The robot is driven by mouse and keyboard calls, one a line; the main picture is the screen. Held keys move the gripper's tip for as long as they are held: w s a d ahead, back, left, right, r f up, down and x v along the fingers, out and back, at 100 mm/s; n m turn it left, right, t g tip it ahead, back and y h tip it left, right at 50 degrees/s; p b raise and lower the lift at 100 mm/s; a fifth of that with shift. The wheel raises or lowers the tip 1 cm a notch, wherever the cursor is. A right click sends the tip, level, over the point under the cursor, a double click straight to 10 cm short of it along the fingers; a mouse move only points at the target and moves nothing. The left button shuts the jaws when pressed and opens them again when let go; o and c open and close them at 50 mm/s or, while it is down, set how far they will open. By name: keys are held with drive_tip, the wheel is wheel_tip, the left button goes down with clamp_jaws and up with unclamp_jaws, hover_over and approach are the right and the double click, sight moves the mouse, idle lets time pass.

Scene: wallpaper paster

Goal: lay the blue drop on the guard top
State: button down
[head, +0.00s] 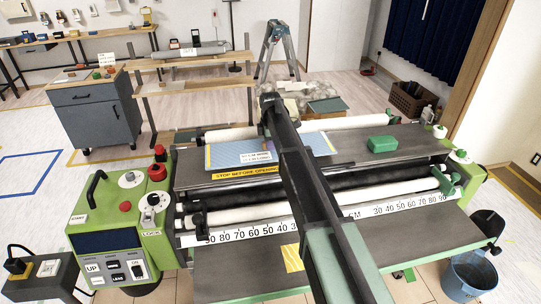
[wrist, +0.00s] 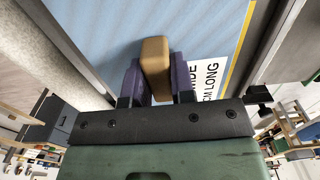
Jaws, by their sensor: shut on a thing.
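The blue drop (head: 228,152) is a flat light-blue sheet with a yellow edge and a white label, in the head view over the left and middle of the dark guard top (head: 425,142). My arm crosses in front of it. Whether it lies fully on the guard top or is held slightly above cannot be told. In the wrist view my gripper (wrist: 155,70) has its purple fingers shut on a tan block (wrist: 155,58), which stands against the blue drop (wrist: 110,35). Whether block and sheet are joined cannot be told. In the head view my fingers are hidden.
A green block (head: 382,144) sits on the guard top to the right. A yellow warning strip (head: 246,175) runs along the front edge. A white roller (head: 370,121) lies behind, and a ruler strip (head: 245,233) in front. A green control box (head: 125,225) stands left.

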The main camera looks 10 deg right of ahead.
wheel_tip(320, 180, down, 3)
drive_tip(key=shift+w+r+b, duration=0.1)
drive_tip(key=shift+b, duration=0.4)
drive_tip(key=shift+r+p, duration=0.3)
drive_tip(key=shift+f, duration=0.2)
drive_tip(key=c, duration=1)
unclamp_jaws()
drive_tip(key=shift+o, duration=0.2)
drive_tip(key=shift+r, duration=0.15)
wheel_tip(320, 180, up, 12)
drive_tip(key=p, duration=1.2)
drive_tip(key=shift+r, duration=0.25)
drive_tip(key=s+m, duration=1.8)
drive_tip(key=s, duration=2.2)
drive_tip(key=shift+f, duration=0.2)
